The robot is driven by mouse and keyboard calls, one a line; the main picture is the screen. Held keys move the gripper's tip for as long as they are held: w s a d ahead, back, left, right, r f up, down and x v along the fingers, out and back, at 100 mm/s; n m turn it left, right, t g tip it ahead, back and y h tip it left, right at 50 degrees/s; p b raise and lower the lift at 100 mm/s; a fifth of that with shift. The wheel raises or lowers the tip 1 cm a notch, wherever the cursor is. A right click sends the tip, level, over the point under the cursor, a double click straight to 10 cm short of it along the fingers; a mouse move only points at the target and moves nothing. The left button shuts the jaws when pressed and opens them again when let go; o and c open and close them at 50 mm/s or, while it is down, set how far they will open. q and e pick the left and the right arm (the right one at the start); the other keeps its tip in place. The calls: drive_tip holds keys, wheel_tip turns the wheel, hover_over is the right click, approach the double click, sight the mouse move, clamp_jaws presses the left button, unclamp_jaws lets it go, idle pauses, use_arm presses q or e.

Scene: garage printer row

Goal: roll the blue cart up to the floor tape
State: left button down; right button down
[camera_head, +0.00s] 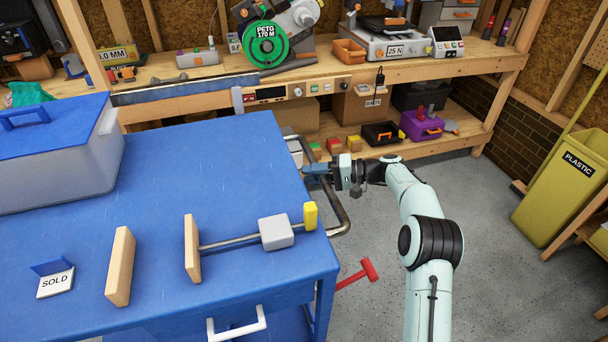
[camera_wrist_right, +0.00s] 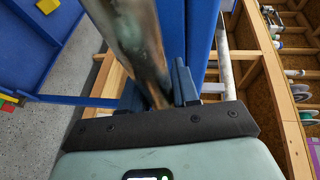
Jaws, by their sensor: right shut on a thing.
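The blue cart (camera_head: 165,165) fills the left and middle of the head view, its top loaded with several things. A bent metal handle (camera_head: 338,215) stands out from its right side. My right gripper (camera_head: 316,172) is at the far part of this handle, shut on it. In the right wrist view the worn metal bar of the handle (camera_wrist_right: 133,35) runs down between the fingers of the gripper (camera_wrist_right: 162,90). My left gripper is not in view. I see no floor tape in either view.
On the cart stand a lidded bin (camera_head: 60,165), a clamp (camera_head: 276,232) and a SOLD sign (camera_head: 55,283). A red lever (camera_head: 357,273) juts out low at its right. A wooden workbench (camera_head: 420,65) runs behind. Grey floor is free towards the yellow PLASTIC bin (camera_head: 565,170).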

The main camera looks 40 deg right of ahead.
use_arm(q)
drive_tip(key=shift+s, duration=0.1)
use_arm(e)
drive_tip(key=shift+d, duration=0.15)
drive_tip(key=c, duration=0.9)
unclamp_jaws()
drive_tip(key=shift+s, duration=0.1)
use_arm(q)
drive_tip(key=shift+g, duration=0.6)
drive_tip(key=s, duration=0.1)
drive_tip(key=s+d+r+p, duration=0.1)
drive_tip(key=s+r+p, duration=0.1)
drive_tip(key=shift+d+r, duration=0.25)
use_arm(e)
drive_tip(key=v, duration=1.3)
drive_tip(key=shift+d, duration=0.15)
